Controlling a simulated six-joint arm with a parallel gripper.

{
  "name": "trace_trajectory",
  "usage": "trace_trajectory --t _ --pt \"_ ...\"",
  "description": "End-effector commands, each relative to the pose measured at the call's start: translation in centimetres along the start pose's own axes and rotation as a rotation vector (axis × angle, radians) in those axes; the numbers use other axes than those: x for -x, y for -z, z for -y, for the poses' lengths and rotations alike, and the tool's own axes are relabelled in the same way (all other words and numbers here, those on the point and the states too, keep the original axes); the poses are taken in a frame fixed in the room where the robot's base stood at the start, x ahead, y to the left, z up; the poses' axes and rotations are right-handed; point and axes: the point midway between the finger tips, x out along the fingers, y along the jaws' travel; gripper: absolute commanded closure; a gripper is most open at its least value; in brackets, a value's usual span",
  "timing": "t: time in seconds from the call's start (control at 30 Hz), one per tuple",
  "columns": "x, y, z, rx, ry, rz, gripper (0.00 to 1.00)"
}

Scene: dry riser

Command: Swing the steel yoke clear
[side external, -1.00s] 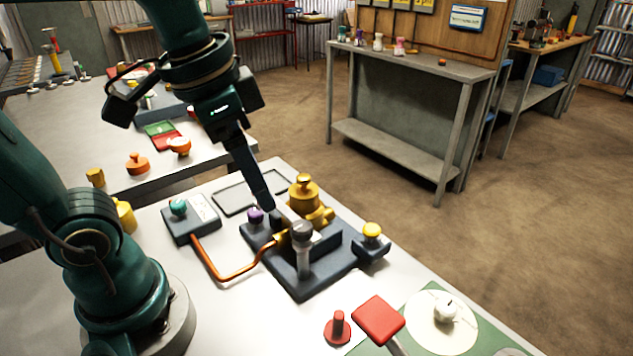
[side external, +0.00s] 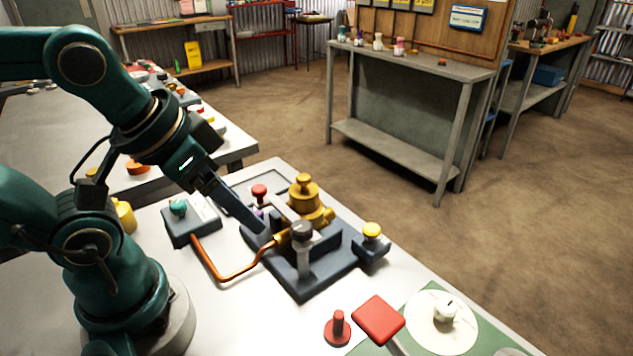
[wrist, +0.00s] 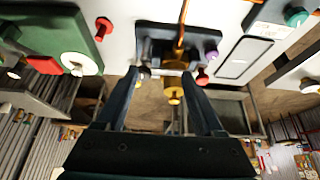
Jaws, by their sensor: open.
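The steel yoke (side external: 284,208) is a pale bar on the dark base block (side external: 322,276). It runs from a dark-capped post (side external: 302,230) toward a red knob (side external: 259,191), beside the brass valve (side external: 305,195). My gripper (side external: 258,228) is above the base block's left side, in front of the purple knob (side external: 257,211), and partly hides it. In the wrist view my gripper (wrist: 161,74) has its two fingers spread, with the brass valve (wrist: 174,92) showing between them. The red knob (wrist: 202,78) shows by the right fingertip. I see nothing held.
A copper pipe (side external: 232,277) curves from the box with a teal knob (side external: 178,208) to the base block. A red mushroom-shaped piece (side external: 338,327) and a red pad (side external: 378,319) lie near the front.

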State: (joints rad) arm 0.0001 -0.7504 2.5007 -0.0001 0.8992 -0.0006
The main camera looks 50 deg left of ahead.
Motion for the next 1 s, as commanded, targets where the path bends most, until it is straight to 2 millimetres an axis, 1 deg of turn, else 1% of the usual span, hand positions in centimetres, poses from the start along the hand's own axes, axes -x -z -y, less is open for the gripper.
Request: trace_trajectory --t 0.37,0.4,0.53,0.67,0.77,0.87,1.0 --pt "0.0 0.0 0.0 -0.001 0.0 0.0 0.31" --pt "0.0 0.0 0.0 -0.001 0.0 0.0 0.38" --pt "0.1 -0.3 0.0 0.036 0.0 0.018 0.38" --pt "1.1 0.9 0.2 0.136 0.009 0.048 0.38" --pt "1.6 2.3 1.0 0.254 0.035 0.111 0.38" --pt "1.5 3.8 2.0 0.377 0.069 0.183 0.38" --pt "0.7 5.7 4.0 0.547 0.121 0.287 0.38"
